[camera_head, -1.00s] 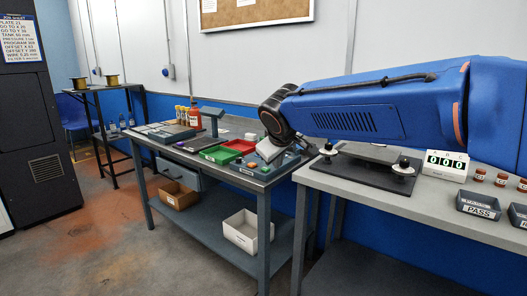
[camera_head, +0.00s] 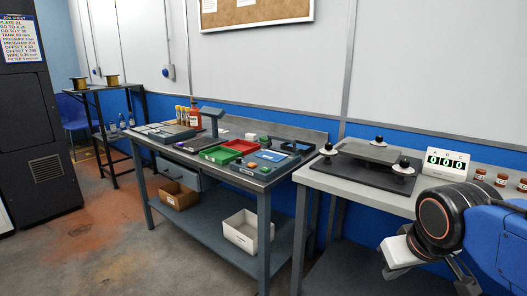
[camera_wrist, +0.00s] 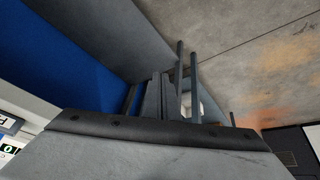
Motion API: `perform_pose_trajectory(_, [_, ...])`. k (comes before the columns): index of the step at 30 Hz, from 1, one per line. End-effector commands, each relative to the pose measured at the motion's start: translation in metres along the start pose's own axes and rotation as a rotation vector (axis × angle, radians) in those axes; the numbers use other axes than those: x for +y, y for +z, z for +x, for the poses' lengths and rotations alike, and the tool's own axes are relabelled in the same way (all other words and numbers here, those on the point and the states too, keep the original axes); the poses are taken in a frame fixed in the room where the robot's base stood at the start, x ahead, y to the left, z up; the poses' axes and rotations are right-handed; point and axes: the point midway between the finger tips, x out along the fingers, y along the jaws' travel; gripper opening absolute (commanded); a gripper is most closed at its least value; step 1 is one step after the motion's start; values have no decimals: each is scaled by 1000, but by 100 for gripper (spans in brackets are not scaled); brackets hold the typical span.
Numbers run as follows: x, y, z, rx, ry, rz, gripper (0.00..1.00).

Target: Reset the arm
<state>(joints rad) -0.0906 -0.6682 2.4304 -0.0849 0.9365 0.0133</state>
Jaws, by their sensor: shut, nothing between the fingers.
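My arm is folded at the lower right of the head view, in front of the light grey bench (camera_head: 345,190). My gripper (camera_head: 397,271) hangs below the level of that bench top, in front of its edge, by a pale wrist block. It is shut and holds nothing; its fingertips are small and hard to make out. It is apart from all the bench objects.
A black plate fixture (camera_head: 365,170) and a counter reading 000 (camera_head: 446,164) stand on the light grey bench. The dark bench (camera_head: 165,147) at centre holds a green tray (camera_head: 221,155) and a red tray (camera_head: 239,147). Floor at the left is clear.

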Motion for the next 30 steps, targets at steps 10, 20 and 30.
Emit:
perform_pose_trajectory(10, [-1, 68, 12, -32, -30, 114, 0])
perform_pose_trajectory(20, [-1, 69, 12, -33, -31, 115, 0])
perform_pose_trajectory(30, [-1, 69, 12, -33, -31, 115, 0])
